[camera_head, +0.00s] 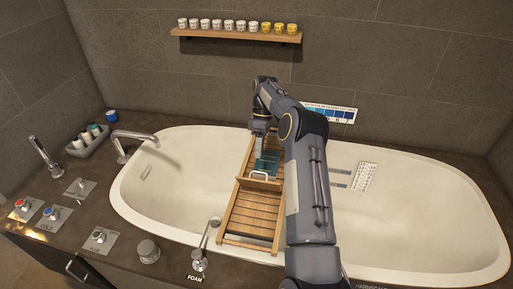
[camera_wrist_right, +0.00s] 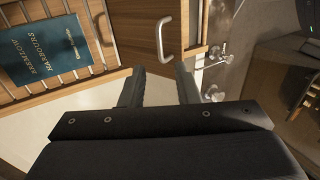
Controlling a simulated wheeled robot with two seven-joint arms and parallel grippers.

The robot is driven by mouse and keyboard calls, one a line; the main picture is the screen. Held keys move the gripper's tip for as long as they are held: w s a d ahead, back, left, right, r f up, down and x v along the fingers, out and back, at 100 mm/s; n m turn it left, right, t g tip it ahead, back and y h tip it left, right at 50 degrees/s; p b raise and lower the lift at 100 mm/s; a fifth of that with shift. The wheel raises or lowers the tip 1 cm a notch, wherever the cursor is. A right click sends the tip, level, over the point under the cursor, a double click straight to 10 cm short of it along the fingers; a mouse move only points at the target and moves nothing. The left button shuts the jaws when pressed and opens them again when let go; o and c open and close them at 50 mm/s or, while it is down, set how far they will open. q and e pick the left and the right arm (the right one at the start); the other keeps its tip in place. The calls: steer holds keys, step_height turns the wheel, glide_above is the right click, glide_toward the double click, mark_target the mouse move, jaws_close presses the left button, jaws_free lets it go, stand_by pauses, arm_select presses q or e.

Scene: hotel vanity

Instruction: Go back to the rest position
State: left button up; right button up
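My right arm reaches up over the bathtub, and its gripper (camera_head: 260,143) hangs over the far part of the wooden bath caddy (camera_head: 250,213). In the right wrist view the two fingers (camera_wrist_right: 160,88) stand apart with nothing between them. A metal handle (camera_wrist_right: 163,40) on a wooden panel of the caddy shows just beyond the fingers, apart from them. A teal book (camera_wrist_right: 42,52) lies on the caddy's slatted part; in the head view it is behind the panel, partly hidden by my arm. My left gripper is not in view.
The white bathtub (camera_head: 180,205) spans the counter. A tall tap (camera_head: 130,142), a grey tray of bottles (camera_head: 90,140), a blue cup (camera_head: 111,116) and labelled knobs (camera_head: 54,214) stand at left. A wall shelf (camera_head: 236,35) carries several cups. A foam spout (camera_head: 203,245) stands at the front rim.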

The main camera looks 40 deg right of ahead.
steer(key=s+a+r+m+t+p, duration=0.1)
steer(key=s+a+r, duration=0.25)
steer(key=r, duration=0.25)
steer(key=s+a+r+m+t+h+p, duration=0.1)
steer(key=s+a+r+t, duration=0.1)
steer(key=a+r, duration=0.35)
steer(key=s+a+r+m+t, duration=0.1)
steer(key=s+a+r+m, duration=0.15)
steer(key=r, duration=0.55)
steer(key=s+a+f+m+t+p, duration=0.1)
steer(key=s+a+m+t, duration=0.1)
steer(key=s+a, duration=0.5)
steer(key=s+a+f+m+t+p, duration=0.1)
steer(key=s+a+m+t, duration=0.2)
steer(key=s+a, duration=0.4)
steer(key=s, duration=0.6)
steer(key=shift+s+a+y+p, duration=0.15)
steer(key=shift+s+y+p, duration=0.2)
steer(key=shift+y, duration=0.05)
